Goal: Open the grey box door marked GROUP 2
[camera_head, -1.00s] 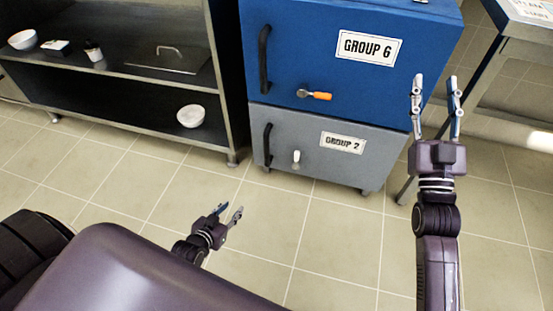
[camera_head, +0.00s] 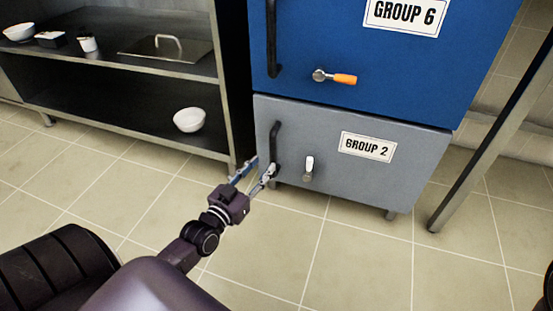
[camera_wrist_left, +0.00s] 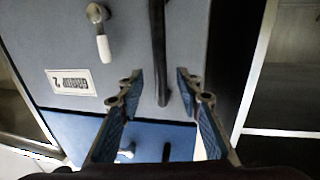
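The grey box door marked GROUP 2 (camera_head: 350,170) is shut, below the blue box. Its black vertical bar handle (camera_head: 275,143) is on the left side, with a small white-gripped latch lever (camera_head: 309,167) hanging down to its right. My left gripper (camera_head: 264,164) is open at the lower part of the bar handle. In the left wrist view, which is upside down, the bar handle (camera_wrist_left: 158,40) lies between the two spread fingers (camera_wrist_left: 159,80); I cannot tell whether they touch it. The latch lever (camera_wrist_left: 102,35) stands outside the fingers. My right gripper is not in view.
The blue GROUP 6 box (camera_head: 390,60) sits above, with an orange-gripped latch (camera_head: 335,77) and black bar handle. A dark shelf unit (camera_head: 235,110) with a white bowl (camera_head: 189,119) is close on the left. A metal table leg (camera_head: 490,145) is at right. The floor in front is clear.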

